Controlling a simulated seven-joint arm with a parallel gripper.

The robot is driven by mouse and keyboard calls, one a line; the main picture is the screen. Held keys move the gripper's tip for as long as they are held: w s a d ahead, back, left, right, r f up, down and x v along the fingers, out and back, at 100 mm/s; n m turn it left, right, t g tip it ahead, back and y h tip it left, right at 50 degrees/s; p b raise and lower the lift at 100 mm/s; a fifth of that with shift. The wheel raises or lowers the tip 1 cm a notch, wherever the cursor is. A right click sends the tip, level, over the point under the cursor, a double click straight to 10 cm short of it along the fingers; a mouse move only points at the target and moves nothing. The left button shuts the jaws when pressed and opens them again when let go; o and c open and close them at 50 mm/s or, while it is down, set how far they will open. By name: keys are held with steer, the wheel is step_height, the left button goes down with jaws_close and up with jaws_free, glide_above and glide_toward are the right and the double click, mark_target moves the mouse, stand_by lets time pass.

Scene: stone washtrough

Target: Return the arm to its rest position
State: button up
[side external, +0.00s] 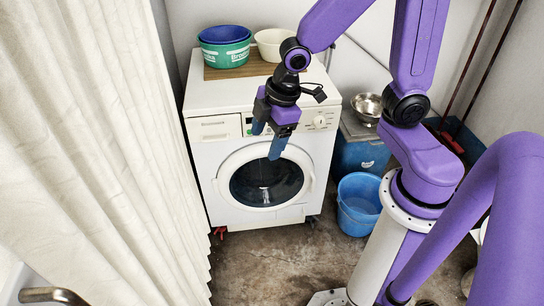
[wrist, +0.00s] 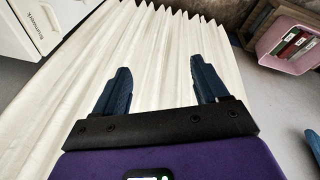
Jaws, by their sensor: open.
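My gripper (side external: 267,143) hangs in front of the upper front of the white washing machine (side external: 207,171), with its fingers pointing down. In the wrist view my gripper (wrist: 162,85) shows two dark blue fingers spread apart with nothing between them. My purple arm is bent, with its elbow raised out of the top of the side view. The white curtain (wrist: 160,50) fills the space beyond the fingers in the wrist view.
The curtain (side external: 90,150) hangs along the left of the side view. Green and blue basins (side external: 225,52) and a cream bowl (side external: 270,42) sit on the machine. A blue bucket (side external: 358,205) stands on the floor. A pink crate (wrist: 287,45) shows at upper right.

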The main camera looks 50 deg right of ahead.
steer(key=s+d+r+g, duration=0.1)
steer(key=s+r, duration=0.1)
steer(key=s, duration=0.6)
steer(key=s+d+r+g+h, duration=0.1)
steer(key=s+d+r, duration=0.1)
steer(key=s, duration=0.6)
steer(key=shift+s+d+m, duration=0.2)
steer(key=shift+s+m, duration=0.05)
steer(key=shift+m, duration=0.15)
